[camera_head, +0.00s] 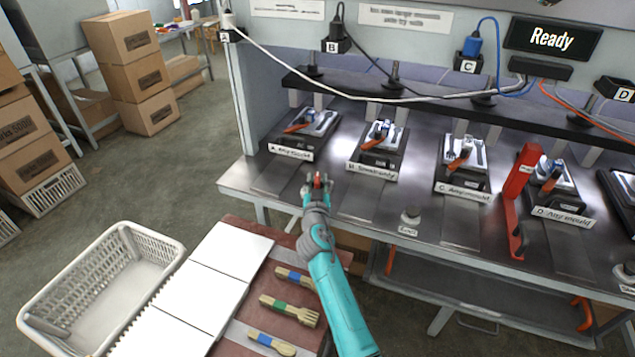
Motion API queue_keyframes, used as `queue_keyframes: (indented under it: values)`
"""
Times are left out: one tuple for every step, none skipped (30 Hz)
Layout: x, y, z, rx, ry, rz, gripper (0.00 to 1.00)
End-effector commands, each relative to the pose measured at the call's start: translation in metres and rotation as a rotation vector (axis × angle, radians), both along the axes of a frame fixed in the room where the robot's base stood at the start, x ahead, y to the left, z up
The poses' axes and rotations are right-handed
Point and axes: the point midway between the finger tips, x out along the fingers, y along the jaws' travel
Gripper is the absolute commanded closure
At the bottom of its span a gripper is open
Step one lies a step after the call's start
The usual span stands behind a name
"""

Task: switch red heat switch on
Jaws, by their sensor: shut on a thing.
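My gripper (318,184) is at the end of the teal arm, in front of the press bench (290,205). It is shut on a small red thing (317,180), mostly hidden by the fingers; I cannot tell whether this is the red heat switch. No other part is clearly marked as a heat switch. A tall red lever-like bar (517,190) stands at the bench front, right of mold C. Molds A (291,151), B (372,171), C (463,190) and D (561,216) have orange-red handles. A dark display (552,38) reads "Ready".
A labelled round button (410,216) sits at the bench's front edge. Cables run from the lettered sockets above the molds. A white basket (62,283), white boards (205,290) and wooden utensils (289,309) lie near my arm. Cartons (130,70) stand at left; the floor between is clear.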

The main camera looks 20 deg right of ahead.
Motion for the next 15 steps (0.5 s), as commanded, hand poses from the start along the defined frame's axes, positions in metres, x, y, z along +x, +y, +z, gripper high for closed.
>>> queue_keyframes:
  values:
    - [0.0004,0.0014,0.0007,-0.001,-0.001,-0.015,1.00]
    - [0.0004,0.0015,0.0005,-0.001,0.000,-0.026,1.00]
    - [0.0004,0.0013,0.0006,-0.001,-0.001,-0.042,1.00]
    - [0.0004,0.0013,0.0008,-0.001,-0.001,-0.053,1.00]
    - [0.0004,0.0013,0.0008,-0.001,-0.001,-0.066,1.00]
    - [0.0005,0.0017,0.0010,-0.001,-0.001,-0.083,1.00]
    - [0.0005,0.0019,0.0009,-0.001,-0.001,-0.097,1.00]
    - [0.0007,0.0022,0.0010,-0.001,-0.001,-0.111,1.00]
    - [0.0008,0.0020,0.0014,0.000,-0.002,-0.133,1.00]
    - [0.0007,0.0018,0.0013,-0.001,-0.001,-0.152,1.00]
    - [0.0008,0.0020,0.0010,0.000,-0.001,-0.171,1.00]
    - [0.0009,0.0025,0.0012,-0.001,-0.001,-0.199,1.00]
    - [0.0012,0.0028,0.0019,-0.001,-0.002,-0.223,1.00]
    - [0.0013,0.0028,0.0015,0.000,-0.002,-0.249,1.00]
    - [0.0012,0.0026,0.0017,0.000,-0.002,-0.288,1.00]
